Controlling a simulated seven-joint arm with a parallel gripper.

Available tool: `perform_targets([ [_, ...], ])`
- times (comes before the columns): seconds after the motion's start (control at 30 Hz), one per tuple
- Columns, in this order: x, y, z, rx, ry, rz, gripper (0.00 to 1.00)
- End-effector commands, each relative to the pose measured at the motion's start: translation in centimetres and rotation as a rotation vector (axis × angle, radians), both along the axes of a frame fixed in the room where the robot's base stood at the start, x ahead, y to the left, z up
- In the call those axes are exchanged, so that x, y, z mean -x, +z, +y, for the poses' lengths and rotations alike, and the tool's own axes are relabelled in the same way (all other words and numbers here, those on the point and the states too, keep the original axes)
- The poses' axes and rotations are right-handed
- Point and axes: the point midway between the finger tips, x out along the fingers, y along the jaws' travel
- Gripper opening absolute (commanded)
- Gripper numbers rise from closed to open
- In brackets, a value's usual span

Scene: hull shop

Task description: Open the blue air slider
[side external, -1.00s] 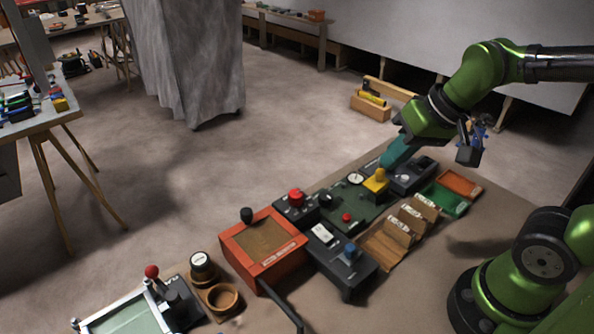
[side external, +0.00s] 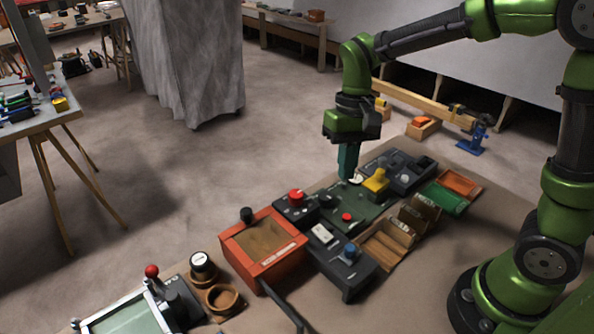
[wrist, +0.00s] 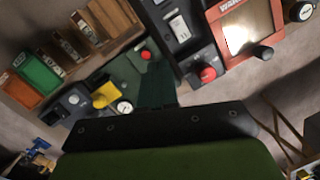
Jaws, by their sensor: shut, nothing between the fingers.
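A blue knob (side external: 350,250) stands on the dark box (side external: 352,282) at the near end of the row of panels. It is the clearest blue control in the side view; I cannot tell for sure that it is the air slider. My gripper (side external: 347,177) points down over the far edge of the green panel (side external: 340,213), beside a round gauge, well away from the blue knob. Its teal fingers are shut and empty. In the wrist view the fingers (wrist: 157,75) reach over the green panel, and the blue knob is not clearly visible.
A yellow block (side external: 376,181), a red knob (side external: 296,197) and a small red button (side external: 346,217) stick up near my gripper. An orange-red box (side external: 262,270) with a black knob lies to the left. Wooden trays (side external: 385,243) line the near right side.

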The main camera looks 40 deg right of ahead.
Motion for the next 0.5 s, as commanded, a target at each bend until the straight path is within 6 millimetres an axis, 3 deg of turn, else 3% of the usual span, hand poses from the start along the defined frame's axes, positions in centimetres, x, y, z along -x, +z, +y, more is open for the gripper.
perform_targets([
  [0.1, -1.6, -1.4, 0.6, 0.014, -0.021, 0.127, 0.0],
  [0.2, -2.2, -0.9, 0.9, 0.018, -0.05, 0.188, 0.0],
  [0.33, -1.8, -0.2, 1.1, 0.014, -0.069, 0.217, 0.0],
  [0.5, -1.0, -1.8, 1.5, 0.013, -0.071, 0.228, 0.0],
])
